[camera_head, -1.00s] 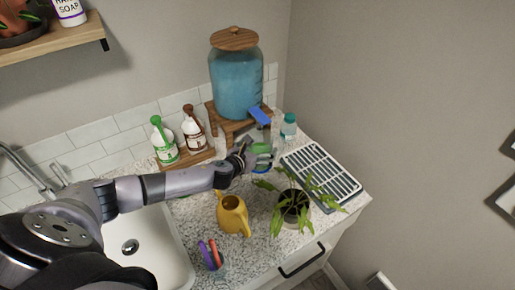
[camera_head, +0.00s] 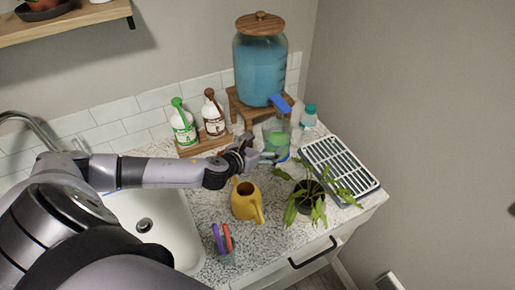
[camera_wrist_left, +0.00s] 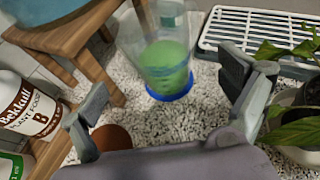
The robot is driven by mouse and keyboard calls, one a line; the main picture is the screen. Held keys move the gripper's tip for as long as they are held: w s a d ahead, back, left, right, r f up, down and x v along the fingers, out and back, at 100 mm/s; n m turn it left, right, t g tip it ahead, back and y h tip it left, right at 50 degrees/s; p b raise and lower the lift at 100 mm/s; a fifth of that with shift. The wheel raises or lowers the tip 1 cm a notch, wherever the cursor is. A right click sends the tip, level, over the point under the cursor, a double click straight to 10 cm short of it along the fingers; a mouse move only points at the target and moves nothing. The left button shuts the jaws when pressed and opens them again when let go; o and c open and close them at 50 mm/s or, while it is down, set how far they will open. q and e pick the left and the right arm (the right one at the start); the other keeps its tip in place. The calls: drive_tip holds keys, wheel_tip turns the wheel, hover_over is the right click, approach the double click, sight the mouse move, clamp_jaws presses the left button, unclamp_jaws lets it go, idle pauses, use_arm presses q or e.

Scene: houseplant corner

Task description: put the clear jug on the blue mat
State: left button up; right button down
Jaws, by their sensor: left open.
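The clear jug (camera_head: 277,140) holds green liquid and stands upright on the counter, in front of the drink dispenser. In the left wrist view the jug (camera_wrist_left: 165,62) stands on the blue mat (camera_wrist_left: 171,94), a small round disc whose front edge shows beneath it. The mat's edge also shows in the head view (camera_head: 283,159). My left gripper (camera_head: 266,158) is open and empty, close in front of the jug. In the left wrist view its fingers (camera_wrist_left: 165,101) are spread wide, with the jug beyond them and apart from them. My right gripper is not in view.
The dispenser (camera_head: 260,70) on its wooden stand is behind the jug. A white rack (camera_head: 340,165) and a potted plant (camera_head: 309,197) are to the right. A yellow watering can (camera_head: 246,202) is near my gripper. Bottles (camera_head: 184,127) and a sink (camera_head: 150,220) are left.

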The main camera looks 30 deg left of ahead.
use_arm(q)
drive_tip(key=shift+v, duration=1.35)
drive_tip(key=shift+f, duration=0.1)
